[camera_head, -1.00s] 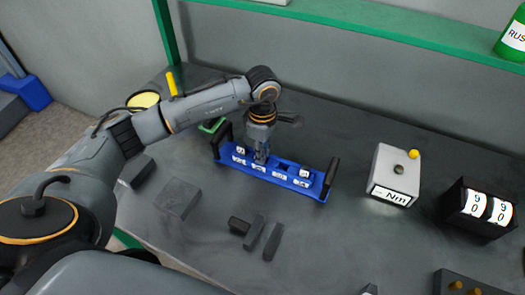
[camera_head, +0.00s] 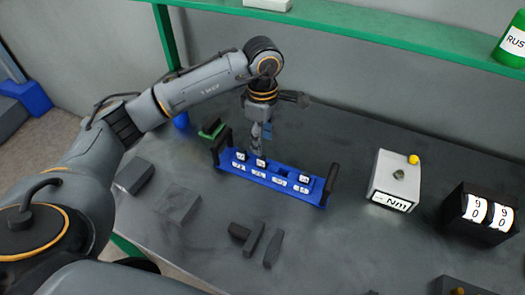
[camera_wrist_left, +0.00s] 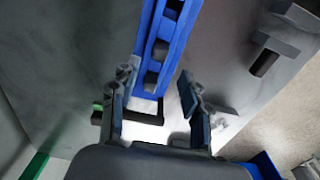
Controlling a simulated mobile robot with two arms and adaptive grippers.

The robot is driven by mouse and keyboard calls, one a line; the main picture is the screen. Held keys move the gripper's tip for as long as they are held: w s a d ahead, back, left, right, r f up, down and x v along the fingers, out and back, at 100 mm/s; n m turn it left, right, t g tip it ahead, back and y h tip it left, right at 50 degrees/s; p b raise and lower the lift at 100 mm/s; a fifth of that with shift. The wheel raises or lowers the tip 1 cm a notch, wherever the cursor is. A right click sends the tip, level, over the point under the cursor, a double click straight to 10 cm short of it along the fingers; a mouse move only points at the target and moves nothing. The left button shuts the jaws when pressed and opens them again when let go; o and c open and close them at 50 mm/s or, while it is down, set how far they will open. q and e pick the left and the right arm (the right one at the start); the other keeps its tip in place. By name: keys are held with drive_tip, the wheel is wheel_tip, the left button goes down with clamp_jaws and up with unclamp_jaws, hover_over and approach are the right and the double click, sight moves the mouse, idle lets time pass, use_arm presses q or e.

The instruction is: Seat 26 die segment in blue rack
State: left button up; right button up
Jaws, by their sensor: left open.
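The blue rack (camera_head: 268,182) lies on the dark table with a black handle at each end. White-topped die segments stand in it, one near the left end (camera_head: 241,156), one beside it (camera_head: 261,162) and one near the right end (camera_head: 305,179). White labels line its front; their numbers are too small to read. My left gripper (camera_head: 260,147) is open and empty, pointing down just behind the rack's left half. In the left wrist view the fingers (camera_wrist_left: 157,82) are spread, with the rack (camera_wrist_left: 166,45) beyond them. My right gripper is not in view.
Loose dark blocks (camera_head: 255,240) lie in front of the rack, and flat grey blocks (camera_head: 177,206) to its left. A small green item (camera_head: 212,128) sits behind the left handle. A grey Nm box (camera_head: 395,180) and black number box (camera_head: 480,213) stand to the right.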

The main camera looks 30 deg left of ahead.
sight(262, 157)
use_arm(q)
wheel_tip(262, 157, up, 4)
drive_tip(key=shift+r, duration=0.1)
idle(0.5)
